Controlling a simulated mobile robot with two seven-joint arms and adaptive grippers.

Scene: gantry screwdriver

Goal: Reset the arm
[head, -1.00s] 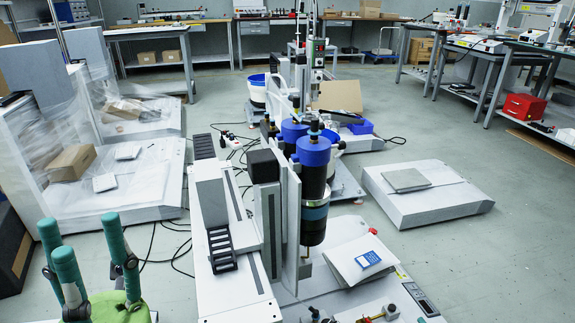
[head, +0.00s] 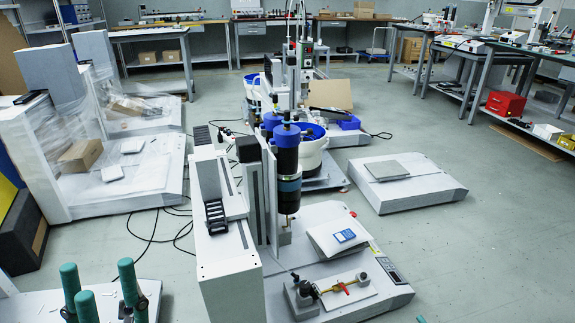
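I cannot make out either of my grippers in the head view. The gantry screwdriver machine (head: 232,262) stands in the middle on a white base. Its upright black cylinder with a blue cap (head: 287,160) hangs over the base, with a thin tip pointing down. A white block with a blue-screened device (head: 345,236) sits to the right of the tip. A small fixture with a brass rod and a red part (head: 346,287) lies at the front of the base.
Several teal posts (head: 128,282) stand at the lower left. A cardboard box (head: 80,155) sits on the white platform at left. A low white platform (head: 415,188) is at right. Grey floor is clear at right.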

